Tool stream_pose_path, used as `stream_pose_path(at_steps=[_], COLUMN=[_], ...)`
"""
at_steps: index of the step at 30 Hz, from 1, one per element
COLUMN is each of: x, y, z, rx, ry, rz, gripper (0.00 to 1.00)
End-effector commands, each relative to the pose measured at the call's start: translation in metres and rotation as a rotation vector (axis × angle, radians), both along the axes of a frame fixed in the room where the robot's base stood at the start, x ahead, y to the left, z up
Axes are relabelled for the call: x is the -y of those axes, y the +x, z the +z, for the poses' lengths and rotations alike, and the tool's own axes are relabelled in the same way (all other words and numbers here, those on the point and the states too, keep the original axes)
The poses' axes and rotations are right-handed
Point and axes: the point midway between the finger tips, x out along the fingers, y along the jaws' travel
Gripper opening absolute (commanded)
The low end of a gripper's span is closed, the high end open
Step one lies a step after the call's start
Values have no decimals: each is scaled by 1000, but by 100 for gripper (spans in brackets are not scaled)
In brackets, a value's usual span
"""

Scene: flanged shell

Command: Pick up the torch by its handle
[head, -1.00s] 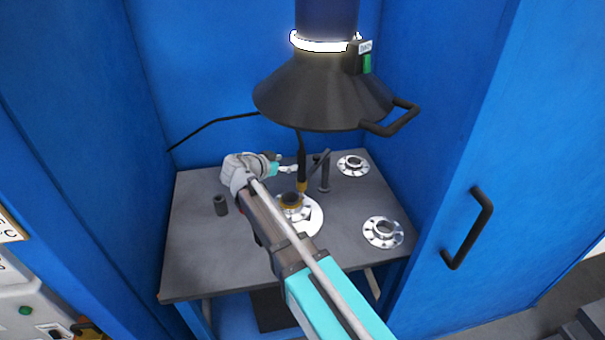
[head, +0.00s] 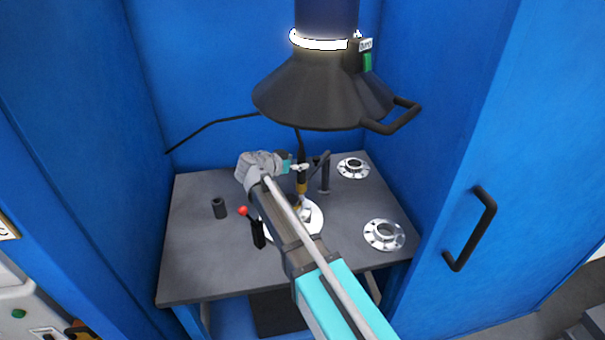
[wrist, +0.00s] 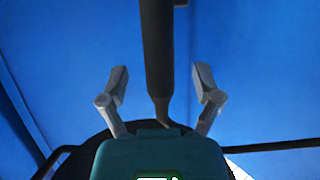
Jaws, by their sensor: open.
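The torch (head: 301,183) stands upright near the middle of the table, with a dark handle and a brass-coloured lower part. Its dark handle (wrist: 157,50) runs down between my two fingers in the wrist view, a little left of centre. My gripper (head: 300,166) is at the torch's upper part in the head view. In the wrist view my gripper (wrist: 160,85) is open, one finger on each side of the handle with a gap at both. My arm hides part of the round flanged piece (head: 315,217) below the torch.
A black fume hood (head: 320,95) with a handle hangs above the table. A bent dark post (head: 324,175) stands close right of the torch. Two metal flanges (head: 353,168) (head: 384,235) lie at right. Blue walls enclose the table.

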Motion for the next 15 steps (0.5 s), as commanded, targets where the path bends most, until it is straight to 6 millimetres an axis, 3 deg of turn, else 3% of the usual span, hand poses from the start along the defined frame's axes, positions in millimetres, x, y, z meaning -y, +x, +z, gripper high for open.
stream_pose_path(at_steps=[6,15], x=[12,14], y=[16,17], z=[-10,-9], rx=[0,0], ry=[0,0], rz=[0,0], gripper=[82,82])
